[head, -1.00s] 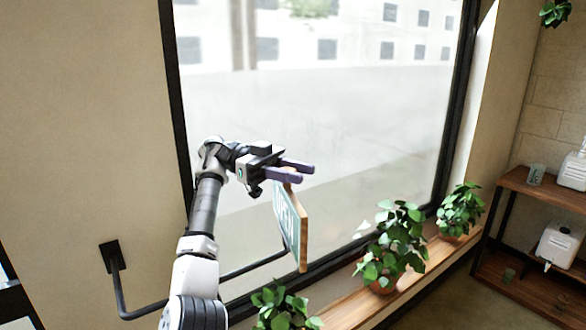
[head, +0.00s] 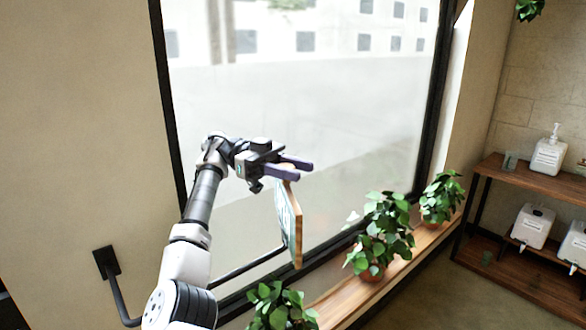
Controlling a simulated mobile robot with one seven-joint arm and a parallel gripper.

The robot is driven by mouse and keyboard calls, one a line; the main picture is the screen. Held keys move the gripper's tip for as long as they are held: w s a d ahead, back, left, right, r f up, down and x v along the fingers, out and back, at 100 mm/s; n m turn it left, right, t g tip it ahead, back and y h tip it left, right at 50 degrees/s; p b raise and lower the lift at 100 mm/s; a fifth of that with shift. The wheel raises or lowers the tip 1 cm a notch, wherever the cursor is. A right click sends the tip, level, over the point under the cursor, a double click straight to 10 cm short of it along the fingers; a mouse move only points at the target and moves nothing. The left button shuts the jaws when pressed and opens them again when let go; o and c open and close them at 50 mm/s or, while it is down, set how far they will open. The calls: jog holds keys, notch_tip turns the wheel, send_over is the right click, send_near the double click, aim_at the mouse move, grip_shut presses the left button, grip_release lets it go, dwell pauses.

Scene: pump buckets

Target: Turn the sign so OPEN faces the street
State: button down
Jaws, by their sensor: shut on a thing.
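The sign (head: 291,226) is a board with a wooden edge and a teal lettered face turned to the left. I see it nearly edge-on, in front of the window, and cannot read its lettering from here. My gripper (head: 300,169) is right at the top of the sign, its two purple fingers pointing right. It is shut on the sign's top part, which the fingers partly hide. The sign hangs upright below the fingers. Its far face is hidden.
A dark bracket (head: 108,264) on the left wall runs as a bar behind my arm towards the sign. Potted plants (head: 380,235) stand on the wooden sill (head: 345,299) below the window (head: 330,110). A shelf (head: 530,180) with white pump containers (head: 549,156) stands at right.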

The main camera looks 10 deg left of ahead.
jog(key=shift+f, duration=0.1)
jog(key=c, duration=0.9)
grip_release()
jog(key=shift+c, duration=0.2)
